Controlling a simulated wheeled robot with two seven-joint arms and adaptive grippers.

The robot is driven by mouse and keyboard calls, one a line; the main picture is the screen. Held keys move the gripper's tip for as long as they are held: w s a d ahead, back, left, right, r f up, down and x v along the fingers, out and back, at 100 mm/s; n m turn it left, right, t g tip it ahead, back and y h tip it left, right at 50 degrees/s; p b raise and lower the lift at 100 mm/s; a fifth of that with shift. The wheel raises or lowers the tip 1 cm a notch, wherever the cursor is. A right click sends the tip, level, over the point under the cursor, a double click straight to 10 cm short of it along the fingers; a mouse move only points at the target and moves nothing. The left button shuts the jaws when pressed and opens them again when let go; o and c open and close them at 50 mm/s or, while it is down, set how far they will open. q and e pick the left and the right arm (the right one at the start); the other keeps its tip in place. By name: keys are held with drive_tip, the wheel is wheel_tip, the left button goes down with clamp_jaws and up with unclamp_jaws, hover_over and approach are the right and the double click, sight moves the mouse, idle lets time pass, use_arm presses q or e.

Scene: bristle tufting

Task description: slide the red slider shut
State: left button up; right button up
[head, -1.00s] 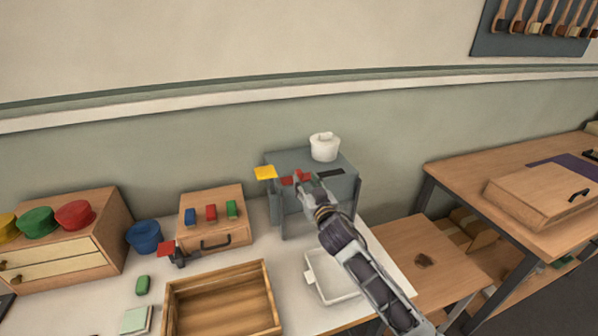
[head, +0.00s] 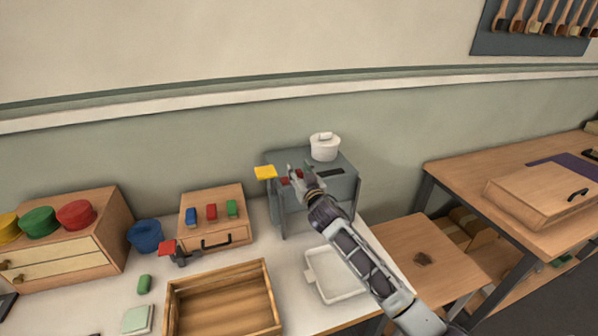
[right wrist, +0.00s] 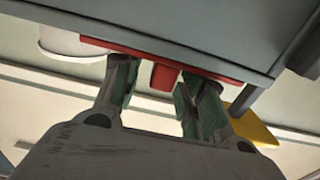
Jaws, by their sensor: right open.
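The red slider (head: 285,182) is on top of the grey metal stand (head: 345,185) at the back of the table. My right gripper (head: 299,176) is over the stand's top and partly covers the slider in the head view. In the right wrist view the slider shows as a flat red strip (right wrist: 115,47) with a red knob (right wrist: 165,77). My right gripper (right wrist: 155,85) is open there, its green-padded fingers on either side of the knob. Whether either finger touches it I cannot tell. My left gripper is not in view.
A white lidded pot (head: 324,148) stands on the stand's back, beside a dark slot (head: 330,173). A yellow plate (head: 265,172) is at its left corner. A wooden box with coloured blocks (head: 212,232), a wooden tray (head: 262,275) and a white tray (head: 317,269) are nearby.

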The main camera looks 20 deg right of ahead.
drive_tip(key=shift+w, duration=0.1)
drive_tip(key=shift+c, duration=0.5)
drive_tip(key=c, duration=0.7)
clamp_jaws()
